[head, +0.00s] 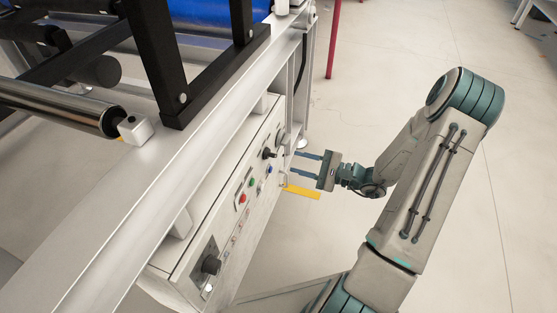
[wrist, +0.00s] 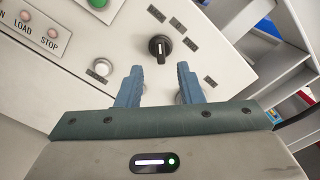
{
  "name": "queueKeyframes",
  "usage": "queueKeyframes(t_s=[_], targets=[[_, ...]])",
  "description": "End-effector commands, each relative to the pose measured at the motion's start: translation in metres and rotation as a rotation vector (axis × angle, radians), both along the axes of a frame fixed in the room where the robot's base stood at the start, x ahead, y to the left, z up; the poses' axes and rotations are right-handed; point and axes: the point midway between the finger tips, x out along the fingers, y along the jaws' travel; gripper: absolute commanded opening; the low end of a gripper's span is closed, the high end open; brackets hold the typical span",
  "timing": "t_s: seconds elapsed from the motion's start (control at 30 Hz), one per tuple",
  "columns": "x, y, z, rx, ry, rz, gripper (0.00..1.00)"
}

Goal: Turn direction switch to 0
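A black rotary switch (wrist: 160,47) with a white pointer line sits on the pale panel in the wrist view, ahead of my fingers. Its pointer is roughly vertical in that view. The head view shows a black knob (head: 268,153) at the far end of the panel and a larger black knob (head: 210,265) at the near end. My gripper (head: 296,163) is open and empty, facing the panel's far end. Its two blue fingers (wrist: 158,82) are apart and not around the switch.
The control panel (head: 196,222) also carries a red button (head: 242,198) and a green button (head: 251,182). A whitish button (wrist: 101,67) lies left of my fingers in the wrist view. The machine's metal frame overhangs the panel. Floor right of the panel is open.

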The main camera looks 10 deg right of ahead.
Motion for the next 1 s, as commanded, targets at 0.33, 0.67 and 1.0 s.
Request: queueKeyframes(t_s=[0.33, 0.67, 1.0], targets=[[0.034, 0.052, -0.002, -0.001, 0.001, 0.003, 0.34], [0.041, 0.062, 0.0, -0.001, 0.0, 0.001, 0.34], [0.041, 0.058, 0.0, -0.001, 0.001, 0.0, 0.05]])
